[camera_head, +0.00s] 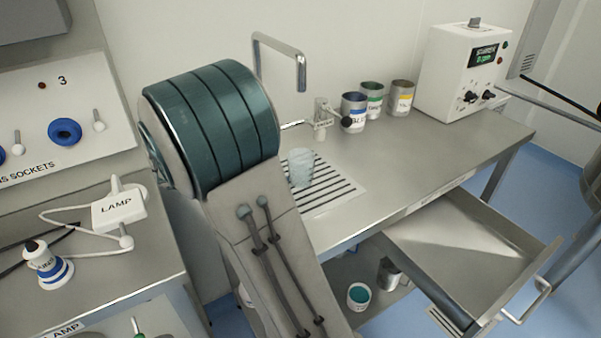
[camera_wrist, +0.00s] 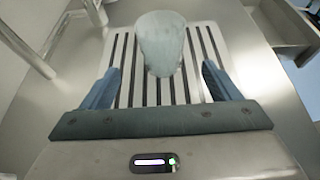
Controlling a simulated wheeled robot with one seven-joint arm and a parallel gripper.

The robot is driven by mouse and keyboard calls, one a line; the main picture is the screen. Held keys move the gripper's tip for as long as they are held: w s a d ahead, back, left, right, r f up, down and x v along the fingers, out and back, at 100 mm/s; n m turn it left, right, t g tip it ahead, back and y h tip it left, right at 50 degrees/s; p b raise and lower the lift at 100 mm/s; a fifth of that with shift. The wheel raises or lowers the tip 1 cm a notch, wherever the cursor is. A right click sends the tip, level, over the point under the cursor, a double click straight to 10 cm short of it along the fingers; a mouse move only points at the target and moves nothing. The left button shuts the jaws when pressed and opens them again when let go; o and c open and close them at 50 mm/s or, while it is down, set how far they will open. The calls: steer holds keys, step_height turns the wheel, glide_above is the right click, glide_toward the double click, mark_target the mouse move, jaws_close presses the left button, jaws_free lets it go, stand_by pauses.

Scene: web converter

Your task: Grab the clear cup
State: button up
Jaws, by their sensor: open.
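The clear cup (camera_head: 301,168) is a translucent, pale bluish cup standing on the slotted drain grate (camera_head: 330,193) of the metal counter. In the wrist view the cup (camera_wrist: 160,42) is at the top middle, above the grate (camera_wrist: 207,42). My gripper (camera_wrist: 156,82) is open, with its two blue fingers apart to the left and right. The cup appears ahead of the fingertips, roughly centred between them, and I see no contact. In the head view my arm covers the gripper and part of the counter.
A bent metal faucet (camera_head: 300,70) and a small tap (camera_head: 322,118) stand behind the cup. Paint cans (camera_head: 354,112) and a white instrument box (camera_head: 462,72) are further right. An open drawer (camera_head: 470,245) juts out at the front right. The counter right of the grate is clear.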

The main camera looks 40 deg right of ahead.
mark_target(301, 170)
steer(key=x, duration=1)
steer(key=shift+s+f, duration=0.15)
steer(key=shift+f, duration=0.05)
steer(key=shift+a, duration=0.1)
steer(key=c, duration=1.2)
